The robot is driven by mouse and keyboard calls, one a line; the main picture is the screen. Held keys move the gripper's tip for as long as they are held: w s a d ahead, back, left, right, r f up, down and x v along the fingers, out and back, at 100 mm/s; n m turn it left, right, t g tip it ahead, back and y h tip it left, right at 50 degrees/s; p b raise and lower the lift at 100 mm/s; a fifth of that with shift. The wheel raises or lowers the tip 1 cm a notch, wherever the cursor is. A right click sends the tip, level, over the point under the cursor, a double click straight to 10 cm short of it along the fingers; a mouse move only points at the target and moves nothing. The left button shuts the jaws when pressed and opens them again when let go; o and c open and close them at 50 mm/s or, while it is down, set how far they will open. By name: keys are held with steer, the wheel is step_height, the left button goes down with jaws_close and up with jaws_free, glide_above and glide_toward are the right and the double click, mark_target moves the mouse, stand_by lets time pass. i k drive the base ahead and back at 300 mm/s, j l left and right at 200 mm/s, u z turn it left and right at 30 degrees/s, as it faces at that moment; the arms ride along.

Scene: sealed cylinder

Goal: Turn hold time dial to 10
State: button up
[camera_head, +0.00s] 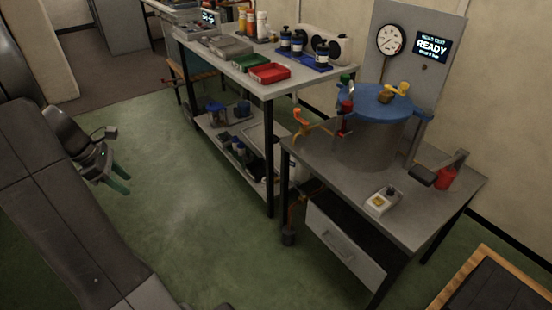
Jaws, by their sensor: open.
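A small cream box (382,201) with a dark knob (391,189) and a yellowish patch sits near the front edge of the grey metal table (420,223). It may carry the hold time dial; its marks are too small to read. My gripper (122,181), with teal fingertips, is at the left over the green floor, far from the box. It is open, with nothing between its fingers.
A blue-lidded metal cylinder (372,140) stands on the table, with a gauge (391,39) and a READY display (432,46) behind. A bench (235,62) with trays and bottles stands behind. Green floor (180,200) is clear.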

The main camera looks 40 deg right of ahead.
mark_target(391, 192)
steer(key=u, duration=0.4)
steer(key=l+u, duration=0.1)
steer(key=u, duration=0.25)
steer(key=k+u, duration=0.1)
steer(key=u, duration=0.65)
steer(key=k+l+u, duration=0.1)
steer(key=k, duration=0.35)
steer(key=z, duration=0.45)
steer(key=k+l+z, duration=0.1)
steer(key=z, duration=0.85)
steer(key=l+z, duration=0.15)
steer(key=z, duration=0.3)
steer(key=l+z, duration=0.1)
steer(key=z, duration=0.35)
steer(key=l+z, duration=0.1)
steer(key=z, duration=0.35)
steer(key=l+z, duration=0.15)
steer(key=z, duration=0.35)
